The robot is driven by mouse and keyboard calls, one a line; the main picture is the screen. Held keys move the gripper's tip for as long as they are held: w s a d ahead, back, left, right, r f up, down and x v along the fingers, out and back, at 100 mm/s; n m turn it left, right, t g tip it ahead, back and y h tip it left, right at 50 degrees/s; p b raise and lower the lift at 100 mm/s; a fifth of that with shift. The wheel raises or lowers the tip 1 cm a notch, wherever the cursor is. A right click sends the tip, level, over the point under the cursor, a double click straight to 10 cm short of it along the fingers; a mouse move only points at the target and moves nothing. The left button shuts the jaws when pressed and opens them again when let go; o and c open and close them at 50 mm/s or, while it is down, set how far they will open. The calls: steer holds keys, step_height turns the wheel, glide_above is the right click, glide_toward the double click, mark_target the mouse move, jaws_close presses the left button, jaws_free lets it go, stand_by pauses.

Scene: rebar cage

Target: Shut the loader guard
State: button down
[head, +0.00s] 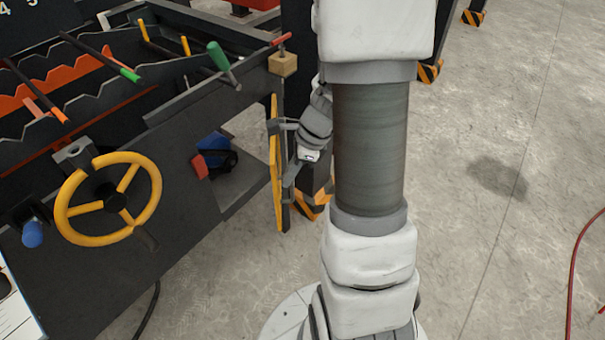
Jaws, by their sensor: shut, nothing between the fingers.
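The loader guard (275,165) is a narrow yellow panel, seen nearly edge-on. It stands swung out at the right end of the dark machine, beside an opening (240,185) in the machine's front. My gripper (292,175) is just right of the guard, partly hidden behind my arm. It is shut and empty. It is close against the guard's right side; I cannot tell whether it touches.
A yellow handwheel (108,198) and a blue knob (32,234) stick out from the machine front. A blue and red part (215,155) sits in the opening. Levers and a wooden block (283,64) are on top.

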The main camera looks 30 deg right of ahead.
steer(key=shift+w+a, duration=0.1)
steer(key=shift+a, duration=0.1)
steer(key=shift+a, duration=0.1)
steer(key=w+a+m+t+h+p, duration=0.1)
steer(key=w+a+m+p, duration=0.4)
steer(key=w+a, duration=0.5)
steer(key=shift+w+a+m+t+h+p, duration=0.15)
steer(key=shift+a+m+t+h+p, duration=0.4)
steer(key=shift+m, duration=0.55)
steer(key=shift+a, duration=0.1)
